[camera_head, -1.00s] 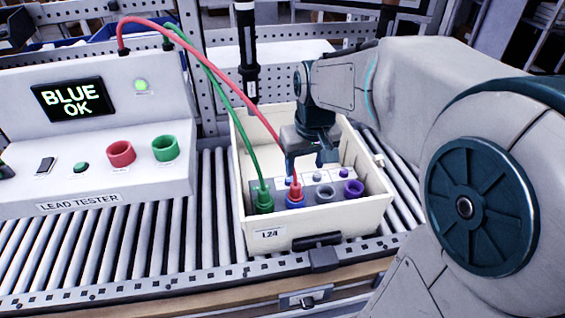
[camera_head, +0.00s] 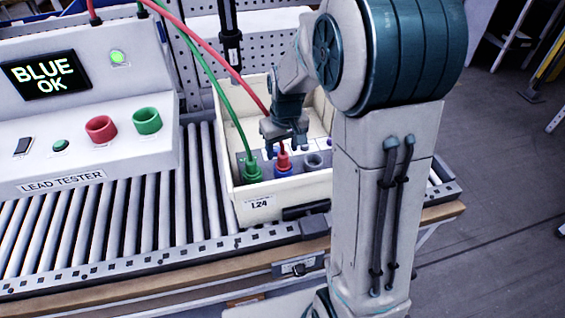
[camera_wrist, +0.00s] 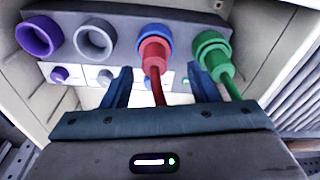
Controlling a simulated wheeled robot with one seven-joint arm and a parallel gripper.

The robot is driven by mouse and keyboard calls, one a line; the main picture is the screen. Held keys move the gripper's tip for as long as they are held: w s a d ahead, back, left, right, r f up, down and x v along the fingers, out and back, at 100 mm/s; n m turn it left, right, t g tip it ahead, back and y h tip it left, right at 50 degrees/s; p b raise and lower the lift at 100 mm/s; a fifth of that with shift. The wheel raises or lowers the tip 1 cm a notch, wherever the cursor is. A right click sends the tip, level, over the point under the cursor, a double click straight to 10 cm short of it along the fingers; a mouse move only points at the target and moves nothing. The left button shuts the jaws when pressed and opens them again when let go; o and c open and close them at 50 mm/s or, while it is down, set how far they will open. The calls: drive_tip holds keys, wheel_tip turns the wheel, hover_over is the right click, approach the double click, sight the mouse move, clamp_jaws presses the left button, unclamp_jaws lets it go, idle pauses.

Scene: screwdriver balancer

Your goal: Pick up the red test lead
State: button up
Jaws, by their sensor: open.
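The red test lead (camera_head: 283,158) has its plug upright in the blue socket (camera_head: 284,171) inside the cream bin; its cable arcs back to the lead tester. In the wrist view the red plug (camera_wrist: 155,52) sits in the blue collar (camera_wrist: 154,31). My gripper (camera_head: 287,143) is open, pointing down into the bin, just behind the plug. In the wrist view my gripper's fingers (camera_wrist: 158,82) stand on either side of the red lead, with the cable between them. They are not closed on it; whether either touches it cannot be told.
The green lead's plug (camera_wrist: 212,50) stands close beside the right finger in the wrist view. Grey (camera_wrist: 95,38) and purple (camera_wrist: 38,36) sockets are empty. The bin walls (camera_head: 262,208) surround the gripper. The lead tester (camera_head: 85,110) reads "BLUE OK".

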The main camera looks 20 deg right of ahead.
sight(283, 154)
drive_tip(key=shift+w+d+f+p, duration=0.1)
drive_tip(key=shift+w+f+p, duration=0.1)
drive_tip(key=shift+f, duration=0.6)
drive_tip(key=shift+w+d+f+p, duration=0.1)
drive_tip(key=shift+w+f, duration=0.1)
drive_tip(key=shift+f, duration=0.65)
drive_tip(key=shift+w+d+f+p, duration=0.1)
drive_tip(key=shift+w+f+p, duration=0.1)
drive_tip(key=shift+f, duration=0.6)
drive_tip(key=c, duration=1.2)
drive_tip(key=shift+o, duration=0.2)
wheel_tip(283, 154, up, 10)
drive_tip(key=shift+r+b, duration=0.1)
drive_tip(key=shift+b, duration=0.35)
